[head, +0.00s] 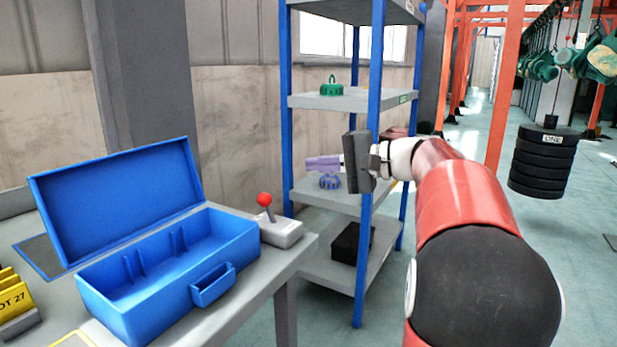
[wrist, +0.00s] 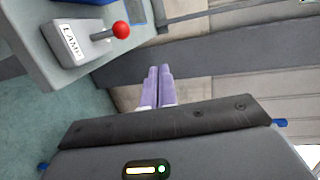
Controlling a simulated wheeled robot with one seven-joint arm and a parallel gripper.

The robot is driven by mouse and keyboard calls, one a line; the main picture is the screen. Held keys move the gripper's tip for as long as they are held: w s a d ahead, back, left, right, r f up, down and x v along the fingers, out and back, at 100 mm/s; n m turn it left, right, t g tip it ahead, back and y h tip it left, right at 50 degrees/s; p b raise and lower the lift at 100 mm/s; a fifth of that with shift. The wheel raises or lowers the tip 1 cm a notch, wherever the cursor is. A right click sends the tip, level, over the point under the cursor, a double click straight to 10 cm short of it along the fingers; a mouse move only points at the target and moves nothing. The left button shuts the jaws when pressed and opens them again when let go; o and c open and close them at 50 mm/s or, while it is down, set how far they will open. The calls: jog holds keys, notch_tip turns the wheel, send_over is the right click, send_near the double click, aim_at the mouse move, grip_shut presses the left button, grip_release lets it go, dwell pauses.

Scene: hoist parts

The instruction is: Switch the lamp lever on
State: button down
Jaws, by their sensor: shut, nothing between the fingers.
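The lamp lever (head: 266,206) is a short stick with a red ball knob on a grey box (head: 283,231). It stands at the right end of the grey bench, beside the blue case. In the wrist view the red knob (wrist: 121,30) and the box labelled LAMP (wrist: 75,42) show at the upper left. My gripper (head: 312,163) is in front of the blue-posted shelf, to the right of the lever and higher in the head view. Its purple fingers (wrist: 157,82) are shut with nothing between them, and they are apart from the lever.
An open blue case (head: 228,243) stands on the bench (head: 240,312) left of the lever. The shelf holds a green part (head: 331,88), a blue part (head: 329,182) and a black box (head: 350,241). Stacked black weights (head: 541,168) hang at the right.

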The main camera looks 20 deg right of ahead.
jog(key=d+r, duration=0.1)
jog(key=s+d+r, duration=0.2)
jog(key=shift+s+d+r, duration=0.25)
jog(key=shift+r, duration=0.15)
jog(key=s+a+f+n+g+h, duration=0.1)
jog(key=s+a+f+g+h, duration=0.1)
jog(key=s+a+f, duration=0.3)
jog(key=s+a+f+n+g+h, duration=0.1)
jog(key=s+a+f+g+h, duration=0.15)
jog(key=a+f, duration=0.45)
jog(key=s+a+f+n+h, duration=0.2)
jog(key=s+f+n+h, duration=0.4)
jog(key=s+f, duration=0.9)
jog(key=shift+s+a+f+n+g+h, duration=0.2)
jog(key=shift+s+a+n+g+h, duration=0.15)
jog(key=shift+s+h, duration=0.45)
